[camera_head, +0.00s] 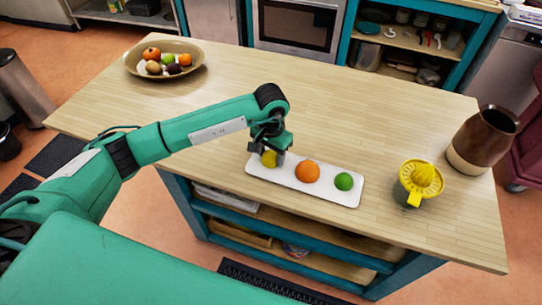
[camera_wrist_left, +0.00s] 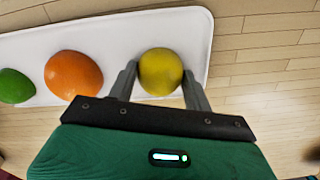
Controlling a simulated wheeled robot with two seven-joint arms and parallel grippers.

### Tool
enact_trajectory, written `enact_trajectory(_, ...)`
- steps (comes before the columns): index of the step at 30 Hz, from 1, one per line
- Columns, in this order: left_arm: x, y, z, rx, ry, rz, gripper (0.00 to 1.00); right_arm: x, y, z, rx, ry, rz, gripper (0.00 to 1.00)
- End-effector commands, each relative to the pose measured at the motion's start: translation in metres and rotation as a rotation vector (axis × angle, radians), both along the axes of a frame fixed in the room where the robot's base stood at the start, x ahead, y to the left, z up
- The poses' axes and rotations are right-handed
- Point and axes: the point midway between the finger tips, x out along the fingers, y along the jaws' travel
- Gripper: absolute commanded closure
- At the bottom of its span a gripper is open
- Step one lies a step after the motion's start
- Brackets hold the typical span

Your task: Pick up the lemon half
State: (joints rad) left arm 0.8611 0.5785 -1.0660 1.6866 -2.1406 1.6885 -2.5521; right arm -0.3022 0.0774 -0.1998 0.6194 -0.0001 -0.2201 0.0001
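The lemon half (camera_head: 269,160) is yellow and sits at the left end of a white rectangular tray (camera_head: 331,195) on the wooden counter. In the left wrist view the lemon half (camera_wrist_left: 160,73) lies between the two grey fingers of my left gripper (camera_wrist_left: 161,70). The fingers are spread, one on each side of it, with only slim gaps showing. In the head view my left gripper (camera_head: 272,152) is right above the lemon half and partly hides it. My right gripper is in neither view.
An orange half (camera_head: 307,172) and a green lime half (camera_head: 344,182) share the tray. A yellow citrus juicer (camera_head: 421,180) and a brown jug (camera_head: 482,140) stand to the right. A fruit bowl (camera_head: 135,58) is at the back left. The counter's middle is clear.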

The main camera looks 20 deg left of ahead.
Motion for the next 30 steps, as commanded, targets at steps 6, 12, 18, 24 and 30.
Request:
enact_trajectory(6, 0.000, 0.000, 0.000, 0.000, 0.000, 0.000, 0.73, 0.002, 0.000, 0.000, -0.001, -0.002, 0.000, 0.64)
enact_trajectory(12, 0.000, 0.000, 0.002, 0.000, -0.001, 0.000, 0.73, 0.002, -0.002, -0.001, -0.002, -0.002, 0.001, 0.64)
enact_trajectory(18, 0.001, 0.000, 0.016, 0.000, -0.003, 0.001, 0.73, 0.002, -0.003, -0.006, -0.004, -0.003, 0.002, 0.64)
enact_trajectory(24, 0.002, 0.001, 0.057, 0.001, -0.008, -0.001, 0.73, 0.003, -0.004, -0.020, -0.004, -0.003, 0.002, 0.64)
enact_trajectory(30, 0.001, 0.000, 0.114, 0.001, -0.007, 0.000, 0.73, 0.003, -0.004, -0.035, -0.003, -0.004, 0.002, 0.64)
